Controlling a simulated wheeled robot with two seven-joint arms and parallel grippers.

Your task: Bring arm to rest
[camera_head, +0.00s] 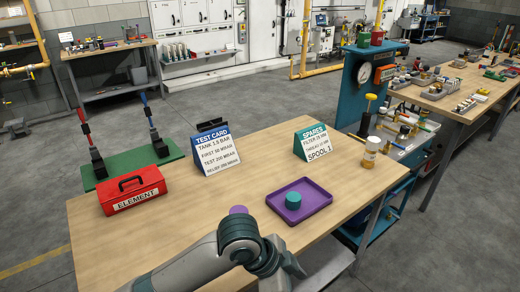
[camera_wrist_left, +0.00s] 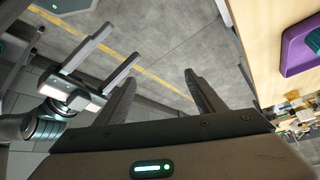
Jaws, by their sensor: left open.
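My left arm reaches in from the bottom of the head view and bends at a grey and teal joint over the table's front edge. A purple tray (camera_head: 322,191) holds a teal cylinder (camera_head: 293,199) on the wooden table (camera_head: 150,240).
A red ELEMENT box (camera_head: 134,195), test card (camera_head: 213,148), spares card (camera_head: 313,142) and yellow-labelled jar (camera_head: 370,153) stand on the table. A purple piece (camera_head: 238,210) shows partly behind my arm. A green stand (camera_head: 125,163) is at the back left.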

